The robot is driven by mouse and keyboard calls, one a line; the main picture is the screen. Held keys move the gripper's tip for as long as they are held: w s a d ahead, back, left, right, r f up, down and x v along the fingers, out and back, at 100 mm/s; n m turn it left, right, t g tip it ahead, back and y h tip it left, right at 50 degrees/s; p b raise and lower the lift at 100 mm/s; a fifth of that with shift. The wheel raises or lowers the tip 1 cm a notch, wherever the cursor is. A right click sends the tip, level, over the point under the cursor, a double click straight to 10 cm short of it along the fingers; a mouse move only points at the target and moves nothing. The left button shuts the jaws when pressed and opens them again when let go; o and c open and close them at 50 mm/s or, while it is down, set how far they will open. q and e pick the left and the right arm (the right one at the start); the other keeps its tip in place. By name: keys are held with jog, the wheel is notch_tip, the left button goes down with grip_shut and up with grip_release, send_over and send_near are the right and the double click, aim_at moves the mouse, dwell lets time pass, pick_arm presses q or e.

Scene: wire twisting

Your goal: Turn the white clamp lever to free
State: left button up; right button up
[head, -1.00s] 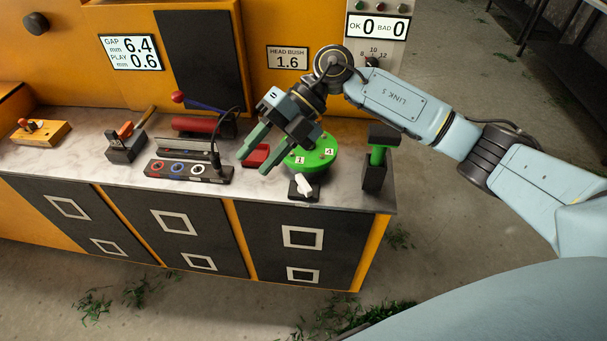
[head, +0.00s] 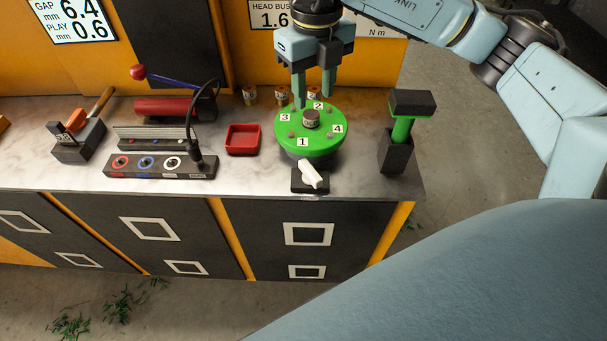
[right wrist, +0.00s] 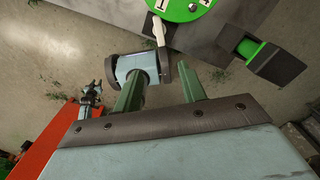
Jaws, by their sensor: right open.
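The white clamp lever (head: 311,174) sits on a small black block (head: 298,187) in front of the round green disc (head: 286,139), near the bench's front edge. It slants from upper left to lower right in the head view. The lever also shows in the right wrist view (right wrist: 158,34), at the top, beyond the fingers. My right gripper (head: 314,98) is open and empty, its fingers pointing down over the back of the disc in the head view, apart from the lever. Its fingers (right wrist: 161,78) also show spread in the right wrist view. My left gripper is not in the head view.
A dark knob (head: 311,119) stands on the disc among numbered pegs. A black and green post (head: 397,152) stands right of it. A red tray (head: 243,139) and a socket strip (head: 160,165) lie left. Small cylinders (head: 250,95) stand behind. Bench in front of the tray is clear.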

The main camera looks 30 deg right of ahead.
jog(key=b, duration=0.5)
send_over(310, 170)
notch_tip(310, 170, down, 7)
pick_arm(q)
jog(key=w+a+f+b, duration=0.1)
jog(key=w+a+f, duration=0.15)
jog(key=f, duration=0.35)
pick_arm(e)
notch_tip(310, 170, down, 13)
jog(key=shift+d+f+b, duration=0.1)
jog(key=shift+b, duration=1.15)
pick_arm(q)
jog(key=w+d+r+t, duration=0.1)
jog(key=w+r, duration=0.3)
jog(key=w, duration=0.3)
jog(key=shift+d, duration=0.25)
pick_arm(e)
jog(key=shift+f, duration=0.6)
jog(key=shift+c, duration=0.3)
grip_shut()
